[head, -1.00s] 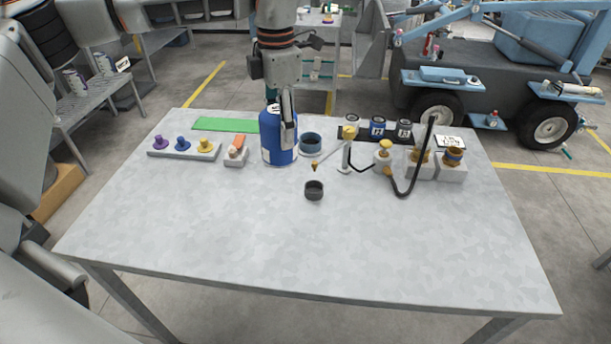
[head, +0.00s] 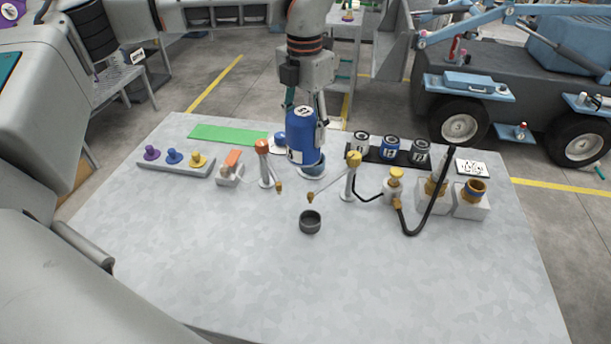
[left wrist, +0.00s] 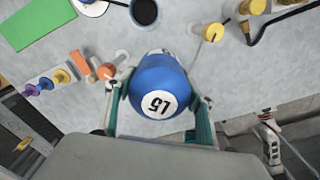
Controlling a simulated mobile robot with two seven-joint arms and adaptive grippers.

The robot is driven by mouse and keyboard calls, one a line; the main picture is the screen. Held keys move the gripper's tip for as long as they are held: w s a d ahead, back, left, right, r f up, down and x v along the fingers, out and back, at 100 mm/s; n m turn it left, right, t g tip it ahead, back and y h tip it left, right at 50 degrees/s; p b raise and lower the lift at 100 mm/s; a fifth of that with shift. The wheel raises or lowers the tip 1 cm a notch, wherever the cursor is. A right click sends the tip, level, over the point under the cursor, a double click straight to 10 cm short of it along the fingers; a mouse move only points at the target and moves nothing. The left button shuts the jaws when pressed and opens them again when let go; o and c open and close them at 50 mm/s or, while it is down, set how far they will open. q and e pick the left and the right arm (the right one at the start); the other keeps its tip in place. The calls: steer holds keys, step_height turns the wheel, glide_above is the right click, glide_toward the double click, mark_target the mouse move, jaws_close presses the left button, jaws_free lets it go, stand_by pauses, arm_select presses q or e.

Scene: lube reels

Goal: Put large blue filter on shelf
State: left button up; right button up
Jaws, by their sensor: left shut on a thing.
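The large blue filter (head: 301,140) is a blue can with a white label. My left gripper (head: 306,122) is shut on it from above, a finger on each side, and holds it upright. A grey shelf-like bench (head: 112,90) with a small sign stands at the upper left, partly cut off by large grey shapes. My right gripper is not seen.
On the table (head: 250,260) are a peg strip (head: 175,165), an orange-topped pump (head: 262,150), a yellow-topped pump (head: 353,160), a small dark cup (head: 310,222) and several cans on a black tray (head: 404,158). The table's front is mostly clear.

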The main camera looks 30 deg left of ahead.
arm_select(q)
step_height(320, 180, down, 14)
steer(key=shift+w+r, duration=0.1)
steer(key=shift+w, duration=0.05)
stand_by(0.4)
steer(key=o, duration=1)
steer(key=shift+f, duration=0.2)
steer(key=o, duration=0.4)
steer(key=shift+o, duration=0.2)
steer(key=shift+r, duration=0.1)
